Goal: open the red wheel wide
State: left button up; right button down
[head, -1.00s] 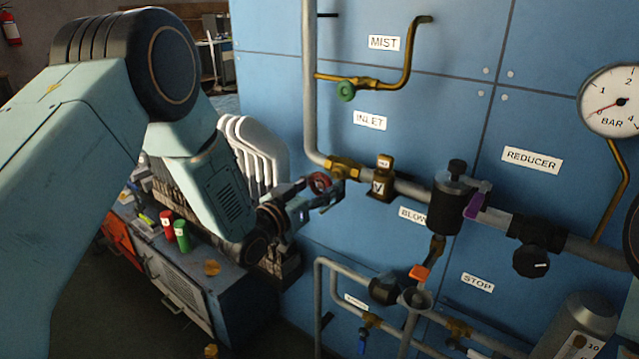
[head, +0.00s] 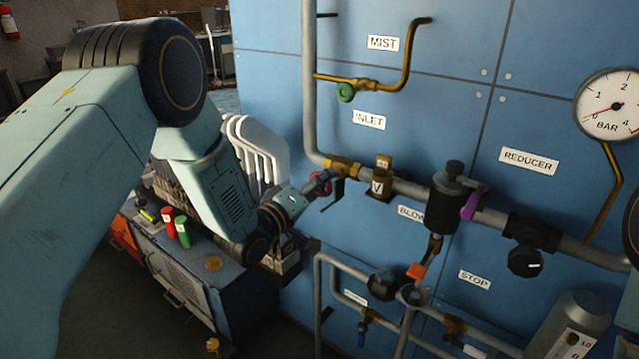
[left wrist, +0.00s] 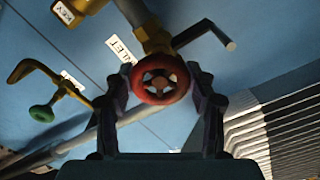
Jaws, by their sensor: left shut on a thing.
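The red wheel (head: 320,184) sits on the brass inlet valve at the foot of the vertical grey pipe, below the INLET label. My left gripper (head: 312,190) reaches it from the left in the head view and hides part of it. In the left wrist view the red wheel (left wrist: 160,79) shows face-on, with its spokes and hub. The two dark fingers of my left gripper (left wrist: 160,88) stand on either side of its rim, shut on it. My right gripper is in neither view.
A green wheel (head: 345,92) on a brass branch is above. A brass block valve (head: 380,180), a black filter with a purple lever (head: 470,205) and a gauge (head: 612,104) lie to the right. White ribbed pipes (head: 258,150) and a cabinet with red and green cans (head: 182,231) stand at left.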

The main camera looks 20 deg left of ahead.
pick_arm(q)
jog(key=n, duration=0.3)
jog(key=shift+w+r+n, duration=0.15)
jog(key=shift+r+n, duration=0.2)
jog(key=shift+n, duration=0.05)
jog(key=n+p, duration=0.1)
jog(key=n, duration=0.2)
jog(key=shift+n, duration=0.3)
jog(key=n, duration=0.6)
jog(key=shift+n+p, duration=0.3)
jog(key=o, duration=1.2)
jog(key=shift+f, duration=0.25)
